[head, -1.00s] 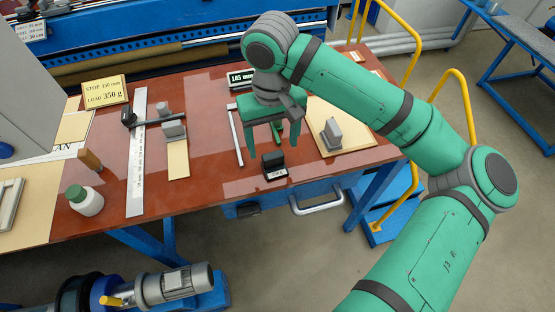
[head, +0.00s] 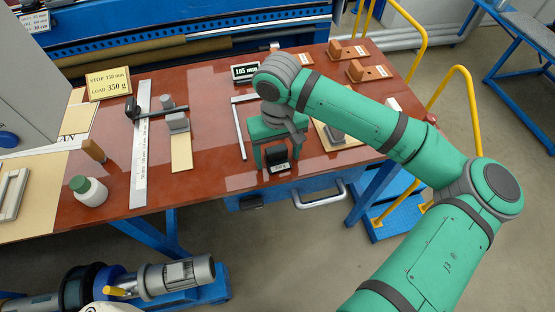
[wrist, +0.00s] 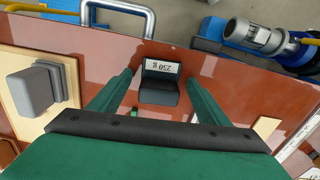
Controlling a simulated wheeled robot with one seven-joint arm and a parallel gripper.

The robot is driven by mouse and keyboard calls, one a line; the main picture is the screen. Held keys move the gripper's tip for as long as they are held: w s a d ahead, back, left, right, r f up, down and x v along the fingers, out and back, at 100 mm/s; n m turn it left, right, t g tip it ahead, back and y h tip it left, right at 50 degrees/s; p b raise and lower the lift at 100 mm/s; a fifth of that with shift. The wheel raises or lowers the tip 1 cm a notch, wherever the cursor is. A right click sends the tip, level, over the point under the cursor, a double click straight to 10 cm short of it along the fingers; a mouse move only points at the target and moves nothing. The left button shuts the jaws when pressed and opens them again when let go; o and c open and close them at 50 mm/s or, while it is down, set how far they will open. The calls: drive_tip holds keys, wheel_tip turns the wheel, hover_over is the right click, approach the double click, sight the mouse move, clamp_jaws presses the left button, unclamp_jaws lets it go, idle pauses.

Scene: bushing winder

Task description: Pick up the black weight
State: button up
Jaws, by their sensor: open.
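The black weight (head: 278,154) is a small dark block standing near the front edge of the red-brown table. Its white label, which reads 250 g in the wrist view, faces the front edge. In the wrist view the weight (wrist: 158,94) lies between the two green fingers, with a gap on each side. My gripper (head: 277,164) is open and empty, pointing down, with one finger on either side of the weight. It also shows in the wrist view (wrist: 160,78). I cannot tell how far above the table the fingertips are.
A grey block (wrist: 35,90) on a tan board stands beside my gripper. A long ruler (head: 140,155), a white bottle (head: 91,193) and a yellow sign (head: 108,84) are on the left. A drawer handle (head: 320,195) juts from the front. Bare tabletop lies left of the weight.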

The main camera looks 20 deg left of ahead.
drive_tip(key=c, duration=1.3)
drive_tip(key=shift+r, duration=0.15)
